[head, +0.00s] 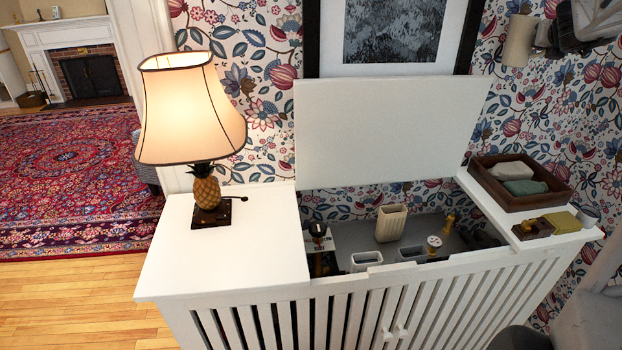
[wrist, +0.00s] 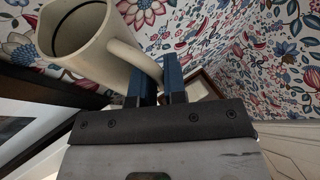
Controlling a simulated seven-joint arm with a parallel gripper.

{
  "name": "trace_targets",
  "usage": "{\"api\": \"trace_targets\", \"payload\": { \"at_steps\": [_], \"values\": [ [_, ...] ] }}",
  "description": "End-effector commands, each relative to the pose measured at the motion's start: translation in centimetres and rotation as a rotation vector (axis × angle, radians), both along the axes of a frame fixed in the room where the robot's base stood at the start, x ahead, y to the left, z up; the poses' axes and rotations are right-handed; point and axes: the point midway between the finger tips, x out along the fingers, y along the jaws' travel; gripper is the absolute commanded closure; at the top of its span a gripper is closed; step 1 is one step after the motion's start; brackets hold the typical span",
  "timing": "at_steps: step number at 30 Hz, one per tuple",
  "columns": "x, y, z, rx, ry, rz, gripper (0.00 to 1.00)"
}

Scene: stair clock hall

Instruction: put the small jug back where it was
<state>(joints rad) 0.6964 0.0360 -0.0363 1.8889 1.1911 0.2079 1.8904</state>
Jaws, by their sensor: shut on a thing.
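The small cream jug (wrist: 85,40) fills the upper left of the wrist view, tilted with its open mouth toward the camera. Its handle runs down to the blue fingers of my gripper (wrist: 158,88), which is shut on it. In the head view the jug (head: 519,40) hangs in the air at the upper right, in front of the wallpaper. My gripper (head: 543,38) is beside it there, its fingers partly hidden. The jug is clear of the white cabinet (head: 225,252) below.
The cabinet's lid (head: 385,125) stands raised against the wall. Inside are a ribbed cream vase (head: 391,223), grey containers (head: 366,261) and small items.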

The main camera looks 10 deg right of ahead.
Motion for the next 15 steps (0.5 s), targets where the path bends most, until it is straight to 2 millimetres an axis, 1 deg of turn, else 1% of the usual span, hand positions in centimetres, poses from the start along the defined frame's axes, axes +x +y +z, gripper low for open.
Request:
{"api": "trace_targets", "payload": {
  "at_steps": [1,5,8,9,12,15],
  "values": [
    [0.0,0.5,1.0,-0.004,-0.001,0.009,1.0],
    [-0.1,2.1,3.3,-0.003,-0.002,0.033,1.0],
    [-0.3,3.8,5.4,-0.003,-0.003,0.055,1.0],
    [-0.4,4.5,6.3,-0.004,-0.003,0.064,1.0],
    [-0.8,6.7,8.2,-0.003,-0.003,0.09,1.0],
    [-1.3,8.9,9.5,-0.002,-0.003,0.116,1.0]
  ]
}}
